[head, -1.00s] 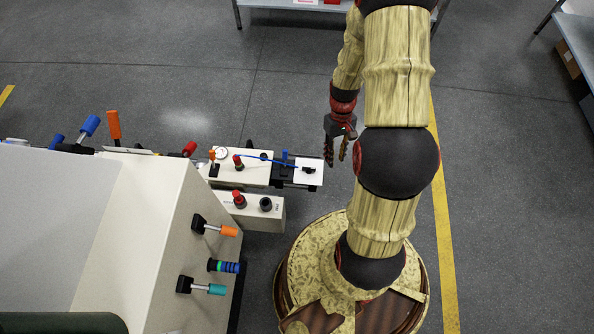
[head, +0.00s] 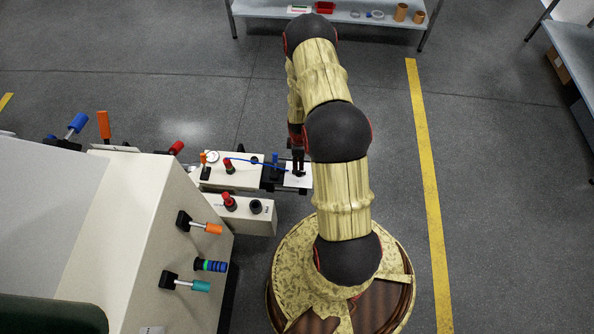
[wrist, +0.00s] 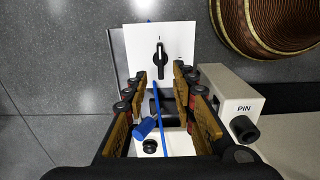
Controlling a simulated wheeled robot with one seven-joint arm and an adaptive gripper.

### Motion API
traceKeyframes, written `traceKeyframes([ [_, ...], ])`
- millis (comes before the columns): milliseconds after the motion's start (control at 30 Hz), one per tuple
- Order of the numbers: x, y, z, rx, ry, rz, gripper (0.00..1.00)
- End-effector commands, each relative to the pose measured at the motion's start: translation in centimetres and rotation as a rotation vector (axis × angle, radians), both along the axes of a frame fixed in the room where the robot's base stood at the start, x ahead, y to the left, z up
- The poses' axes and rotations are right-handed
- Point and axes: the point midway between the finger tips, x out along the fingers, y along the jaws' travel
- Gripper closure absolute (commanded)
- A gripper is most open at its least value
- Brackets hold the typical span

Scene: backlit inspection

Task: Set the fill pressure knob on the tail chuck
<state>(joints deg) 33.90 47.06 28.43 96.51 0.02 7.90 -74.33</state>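A black pointer knob (wrist: 160,60) sits on a white square plate (wrist: 182,40) at the end of the tail unit, its pointer roughly upright in the wrist view. The plate (head: 302,183) also shows in the head view, where my gripper largely hides the knob. My gripper (wrist: 160,74) is open. Its two fingers stand apart, left and right of the knob's near end in the wrist view, with no clear contact. In the head view my gripper (head: 298,166) is over the plate.
A blue lever (wrist: 146,127) and a thin blue line (wrist: 157,97) lie between my fingers in the wrist view. A box marked PIN (wrist: 228,92) with a black knob stands to the right. The panel's coloured handles (head: 206,228) are at left in the head view.

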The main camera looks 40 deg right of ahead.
Motion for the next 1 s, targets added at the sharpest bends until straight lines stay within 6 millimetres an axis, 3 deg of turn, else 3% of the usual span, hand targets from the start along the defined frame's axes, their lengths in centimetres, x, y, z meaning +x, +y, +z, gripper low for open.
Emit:
traceKeyframes([
  [500,0.0,0.1,-6.9,0.002,0.001,0.002,0.73],
  [900,0.0,0.1,-7.6,0.001,0.001,0.001,0.73],
  [1000,0.0,0.1,-7.6,0.001,0.001,0.001,0.79],
])
